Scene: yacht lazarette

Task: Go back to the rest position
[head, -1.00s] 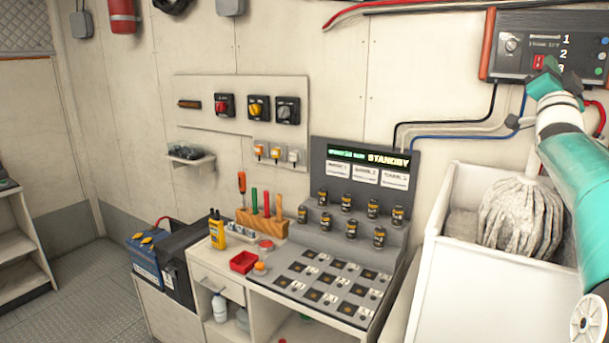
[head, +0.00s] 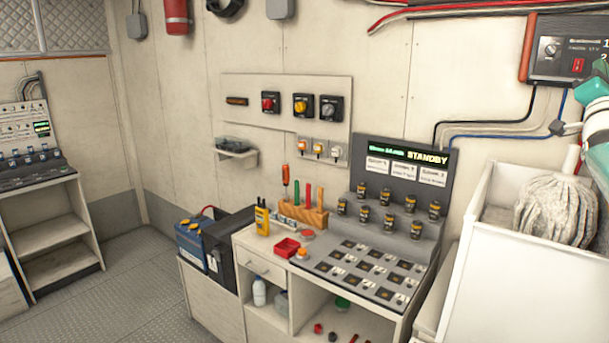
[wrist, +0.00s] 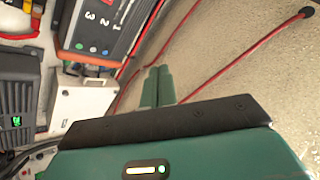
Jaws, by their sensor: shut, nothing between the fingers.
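My gripper (wrist: 157,82) shows in the wrist view as two green fingers pressed together, with nothing between them. They point toward a pale wall with red cables. In the head view my teal and white arm is at the right edge, partly cut off, over the white bin and below the wall panel. The wall panel (head: 572,52) has a red switch and the numbers 1 and 2 in view; it also shows at the upper left of the wrist view (wrist: 103,28). I cannot tell the exact gap between fingers and wall.
A white bin (head: 500,270) with a grey mop head (head: 556,210) stands at the right. A workbench (head: 262,243) holds a STANDBY console (head: 395,170), small canisters and tools. Batteries (head: 195,245) stand left of it. Open floor (head: 120,290) lies at the left, before a shelf unit (head: 55,240).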

